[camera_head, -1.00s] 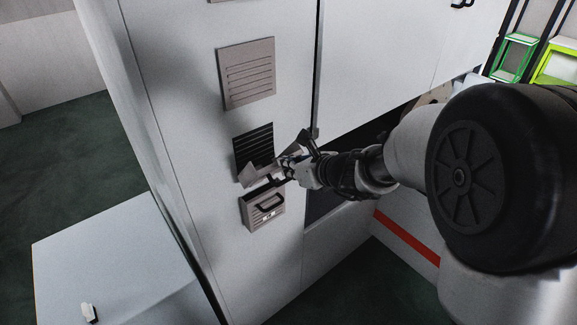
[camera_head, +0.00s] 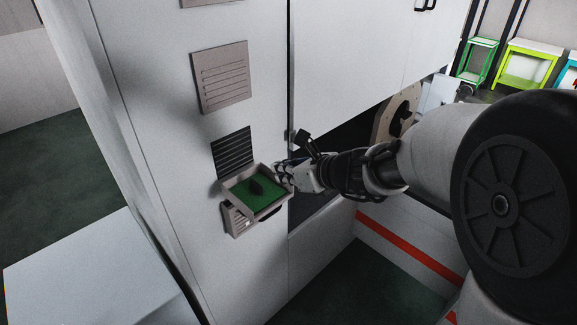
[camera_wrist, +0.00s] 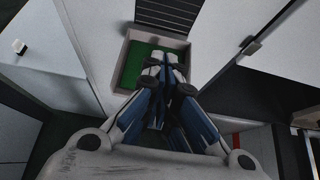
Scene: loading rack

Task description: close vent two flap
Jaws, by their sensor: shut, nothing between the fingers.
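The vent flap (camera_head: 285,203) hangs open below a dark slatted vent opening (camera_head: 232,152) on the white cabinet front. It sticks out from the cabinet like a shallow tray, with a beige rim, a green inner face and a dark patch on the green. My gripper (camera_head: 281,172) is at the flap's right side, close to the cabinet. In the wrist view my gripper (camera_wrist: 160,64) is shut and empty, with its fingertips over the green face of the flap (camera_wrist: 124,72). I cannot tell whether they touch it. The slatted opening (camera_wrist: 168,17) is beyond them.
A closed beige vent cover (camera_head: 221,78) is above the opening. Another vent panel (camera_head: 236,220) is below, partly hidden by the flap. A white box (camera_head: 85,275) stands at lower left. A dark recess (camera_head: 335,150) lies right of the cabinet front.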

